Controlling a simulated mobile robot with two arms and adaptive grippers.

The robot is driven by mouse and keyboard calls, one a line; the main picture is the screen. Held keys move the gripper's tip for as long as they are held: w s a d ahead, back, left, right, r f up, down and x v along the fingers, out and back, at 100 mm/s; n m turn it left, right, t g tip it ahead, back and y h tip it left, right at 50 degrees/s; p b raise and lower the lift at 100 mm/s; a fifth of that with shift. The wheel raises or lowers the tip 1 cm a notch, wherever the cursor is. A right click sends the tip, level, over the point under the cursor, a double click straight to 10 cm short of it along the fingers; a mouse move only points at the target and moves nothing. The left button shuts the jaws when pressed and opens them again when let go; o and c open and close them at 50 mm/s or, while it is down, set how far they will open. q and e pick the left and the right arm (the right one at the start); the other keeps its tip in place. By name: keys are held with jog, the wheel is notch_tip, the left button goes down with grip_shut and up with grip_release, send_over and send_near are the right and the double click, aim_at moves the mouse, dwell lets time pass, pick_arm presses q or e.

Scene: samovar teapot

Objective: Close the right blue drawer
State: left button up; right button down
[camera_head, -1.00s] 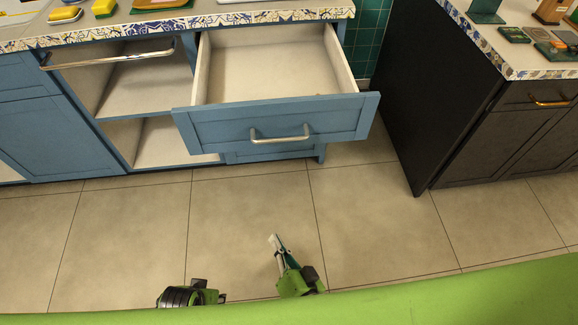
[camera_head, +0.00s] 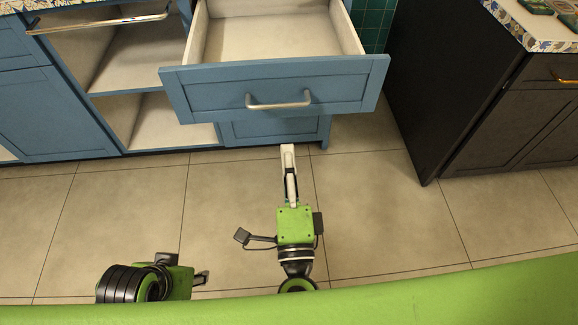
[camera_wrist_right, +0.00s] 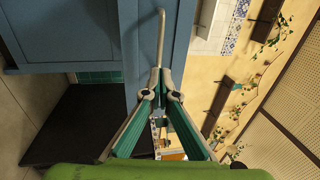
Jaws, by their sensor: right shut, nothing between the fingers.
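The right blue drawer (camera_head: 215,92) is pulled far out of the counter, and its pale empty inside shows in the head view. A silver bar handle (camera_head: 280,103) runs across its front. My right gripper (camera_head: 288,148) is shut and empty, pointing at the cabinet from just below the drawer front in the picture, apart from the handle. In the right wrist view its closed fingers (camera_wrist_right: 161,14) lie in front of blue panels (camera_wrist_right: 65,35). My left gripper (camera_head: 203,278) is low at the left, small and turned sideways; its jaws are unclear.
An open shelf unit (camera_head: 120,90) with a long silver bar (camera_head: 100,24) stands left of the drawer. A dark cabinet (camera_head: 460,90) stands at the right, with a gap between it and the blue counter. The tiled floor (camera_head: 390,220) in front is clear.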

aim_at(284, 107)
jog(key=w+r, duration=0.1)
jog(key=w, duration=0.8)
jog(key=shift+r, duration=0.25)
jog(key=shift+d, duration=0.1)
